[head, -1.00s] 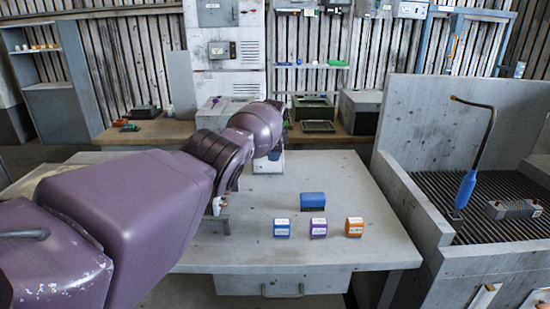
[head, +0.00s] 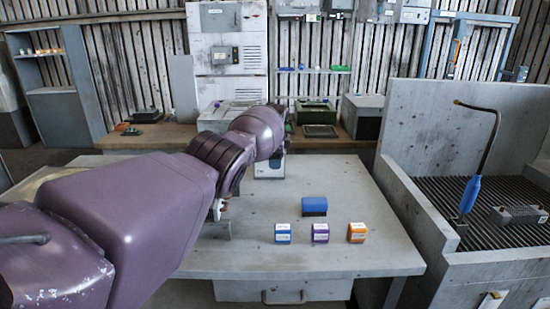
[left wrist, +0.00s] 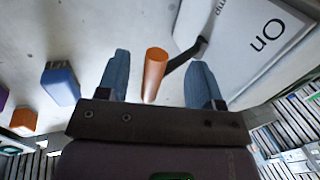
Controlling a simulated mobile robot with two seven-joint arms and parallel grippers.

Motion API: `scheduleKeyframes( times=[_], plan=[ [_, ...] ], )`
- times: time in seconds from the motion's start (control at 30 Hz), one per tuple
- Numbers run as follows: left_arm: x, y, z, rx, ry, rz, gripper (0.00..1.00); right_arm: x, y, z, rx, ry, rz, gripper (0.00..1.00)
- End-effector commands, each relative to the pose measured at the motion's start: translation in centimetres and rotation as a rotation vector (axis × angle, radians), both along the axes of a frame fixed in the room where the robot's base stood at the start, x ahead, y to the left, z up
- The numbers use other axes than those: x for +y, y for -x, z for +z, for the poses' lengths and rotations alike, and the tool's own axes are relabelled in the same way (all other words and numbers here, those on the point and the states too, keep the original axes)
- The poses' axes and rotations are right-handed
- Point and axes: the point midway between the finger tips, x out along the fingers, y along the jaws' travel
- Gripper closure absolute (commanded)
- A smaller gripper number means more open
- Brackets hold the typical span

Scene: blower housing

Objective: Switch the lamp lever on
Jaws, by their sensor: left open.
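In the left wrist view, an orange cylindrical lever handle (left wrist: 155,71) sticks out on a black arm (left wrist: 186,56) beside a pale panel (left wrist: 245,45) marked "On"; a second word there is partly cut off. My left gripper (left wrist: 160,84) is open, with its two blue-grey fingers on either side of the orange handle. A gap shows on both sides, wider towards the right finger. In the head view my purple left arm hides most of the lever area and I cannot make out the fingertips. My right gripper is not in view.
On the grey table (head: 330,255) a dark blue block (head: 314,206) lies behind blue (head: 283,233), purple (head: 320,233) and orange (head: 357,232) boxes. A white device (head: 270,166) stands behind my arm. A walled bay (head: 430,200) with a blue-handled lamp-like stalk (head: 469,194) is at right.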

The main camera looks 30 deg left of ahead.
Motion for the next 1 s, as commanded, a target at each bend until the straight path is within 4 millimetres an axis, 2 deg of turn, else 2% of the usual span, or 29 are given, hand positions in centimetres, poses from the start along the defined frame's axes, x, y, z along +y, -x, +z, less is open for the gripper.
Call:
scheduleKeyframes(
  times=[0.23, 0.7, 1.0],
  plan=[
    [-0.1, 0.2, 1.3, -0.007, -0.001, -0.001, 0.40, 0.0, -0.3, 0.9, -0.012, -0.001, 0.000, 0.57],
    [-1.2, 1.9, 7.8, -0.007, -0.001, -0.001, 0.40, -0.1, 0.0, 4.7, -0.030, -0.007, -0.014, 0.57],
    [-1.7, 2.7, 10.1, -0.002, 0.000, 0.000, 0.40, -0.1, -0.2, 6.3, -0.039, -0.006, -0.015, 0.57]
  ],
)
